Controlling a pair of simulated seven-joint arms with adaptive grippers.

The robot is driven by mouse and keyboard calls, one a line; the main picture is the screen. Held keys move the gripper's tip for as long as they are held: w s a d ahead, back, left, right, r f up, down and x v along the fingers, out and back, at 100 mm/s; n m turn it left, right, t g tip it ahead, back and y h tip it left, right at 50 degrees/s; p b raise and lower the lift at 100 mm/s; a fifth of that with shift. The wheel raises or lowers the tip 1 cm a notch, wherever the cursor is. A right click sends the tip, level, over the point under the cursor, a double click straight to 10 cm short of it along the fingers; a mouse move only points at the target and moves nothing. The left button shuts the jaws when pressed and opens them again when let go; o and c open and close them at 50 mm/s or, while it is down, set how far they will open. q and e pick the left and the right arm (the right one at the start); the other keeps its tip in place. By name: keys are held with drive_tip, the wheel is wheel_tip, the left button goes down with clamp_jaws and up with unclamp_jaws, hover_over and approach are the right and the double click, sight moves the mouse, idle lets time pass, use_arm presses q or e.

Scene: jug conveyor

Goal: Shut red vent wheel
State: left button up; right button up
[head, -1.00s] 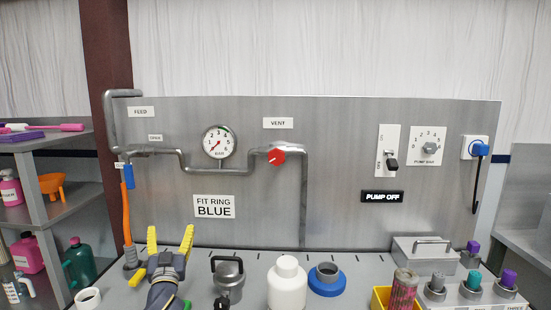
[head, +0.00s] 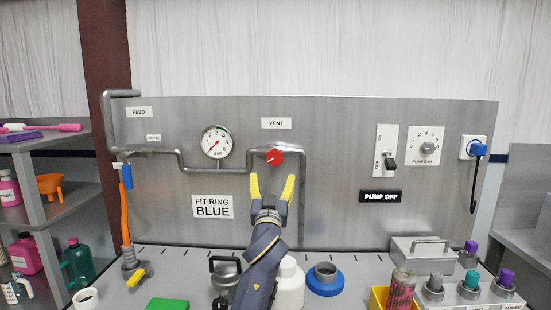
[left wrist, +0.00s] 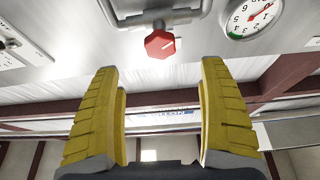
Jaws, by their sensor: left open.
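The red vent wheel (head: 275,157) sits on the pipe below the VENT label (head: 276,123) on the grey panel. It has a small white mark on its face. My left gripper (head: 271,188) is open and empty, just below the wheel in the head view, with yellow fingers pointing up. In the left wrist view the red wheel (left wrist: 160,43) is beyond the fingertips, between them from side to side, and the gripper (left wrist: 162,70) does not touch it. My right gripper is not in view.
A pressure gauge (head: 217,142) is left of the wheel. An orange hose (head: 126,215) hangs at the panel's left. The panel right of the wheel is clear up to the switch (head: 388,155).

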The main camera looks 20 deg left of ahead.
sight(275, 159)
use_arm(q)
drive_tip(key=x, duration=1.2)
drive_tip(key=shift+w, duration=0.15)
drive_tip(key=shift+c, duration=0.6)
drive_tip(key=c, duration=1.2)
